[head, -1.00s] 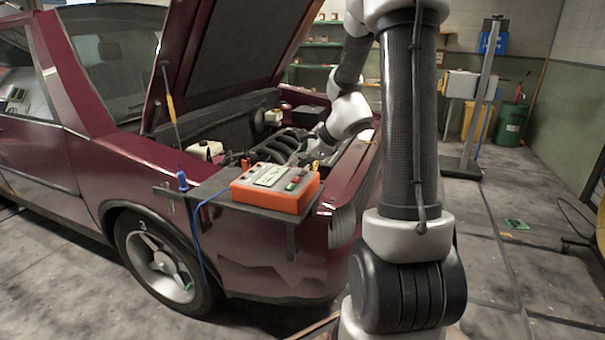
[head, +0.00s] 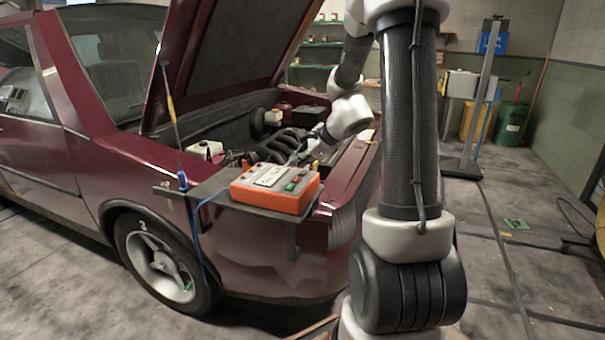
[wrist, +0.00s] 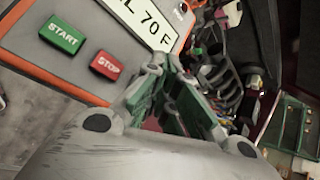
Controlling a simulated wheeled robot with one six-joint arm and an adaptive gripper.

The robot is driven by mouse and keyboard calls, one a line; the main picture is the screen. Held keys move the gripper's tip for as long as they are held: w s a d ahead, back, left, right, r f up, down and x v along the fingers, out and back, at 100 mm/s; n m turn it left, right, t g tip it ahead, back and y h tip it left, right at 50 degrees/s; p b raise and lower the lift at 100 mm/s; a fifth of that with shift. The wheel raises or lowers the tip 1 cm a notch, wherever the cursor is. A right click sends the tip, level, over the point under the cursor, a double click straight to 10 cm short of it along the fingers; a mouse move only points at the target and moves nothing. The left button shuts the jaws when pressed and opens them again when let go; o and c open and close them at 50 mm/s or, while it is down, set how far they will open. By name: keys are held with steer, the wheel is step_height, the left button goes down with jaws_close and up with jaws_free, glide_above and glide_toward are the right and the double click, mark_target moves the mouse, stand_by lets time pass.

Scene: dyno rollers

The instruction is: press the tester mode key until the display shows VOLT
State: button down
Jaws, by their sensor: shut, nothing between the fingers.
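The orange tester (head: 270,200) with a grey top sits on a dark shelf at the car's front corner. Its pale display (head: 270,176) is too small to read in the head view. In the wrist view the display (wrist: 150,18) is cut off, and its visible part ends in "L 70 F". A green START key (wrist: 61,34) and a red STOP key (wrist: 107,64) lie left of my gripper. My gripper (wrist: 168,72) is shut and empty, beside the tester's panel. I cannot tell whether it touches the panel. I cannot make out the mode key.
The maroon car (head: 80,150) stands with its hood (head: 225,55) raised over the engine bay. A blue cable (head: 200,240) hangs from the shelf (head: 215,188). Open floor lies to the right.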

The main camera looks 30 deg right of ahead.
mark_target(300, 174)
steer(key=shift+f, duration=0.15)
steer(key=shift+f, duration=0.25)
steer(key=shift+f, duration=0.4)
stand_by(1.0)
steer(key=shift+r, duration=0.8)
steer(key=shift+r, duration=2.55)
